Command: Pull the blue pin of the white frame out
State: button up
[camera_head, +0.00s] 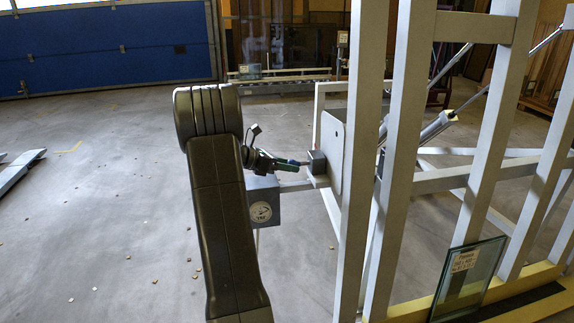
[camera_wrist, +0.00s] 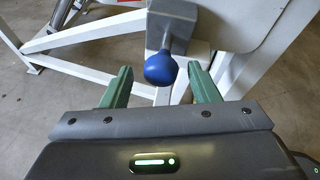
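The blue pin (camera_wrist: 161,68) has a round blue knob and sits in a grey block (camera_wrist: 178,22) on the white frame (camera_wrist: 85,34). In the head view the pin (camera_head: 293,162) is a small blue spot beside the dark block (camera_head: 317,162) on the frame (camera_head: 332,200). My gripper (camera_wrist: 165,82) has two green fingers, spread apart, with the knob between their tips in the wrist view. A gap shows on both sides of the knob. In the head view my gripper (camera_head: 284,164) points right at the pin; its fingertips are small there.
A grey box with a round dial (camera_head: 262,208) hangs below my gripper. Tall grey frame posts (camera_head: 400,150) stand close on the right, with a glass pane (camera_head: 467,278) leaning at their yellow base. The floor on the left is mostly open, with small scattered bits.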

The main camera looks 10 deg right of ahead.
jog(key=p+v, duration=0.4)
jog(key=v, duration=0.9)
jog(key=shift+a+r, duration=0.15)
jog(key=shift+a, duration=0.15)
jog(key=b+x, duration=0.5)
jog(key=x, duration=0.9)
jog(key=shift+s+d, duration=0.1)
jog(key=shift+d, duration=0.25)
jog(key=shift+d+b, duration=0.35)
jog(key=shift+d, duration=0.3)
jog(key=shift+r, duration=0.1)
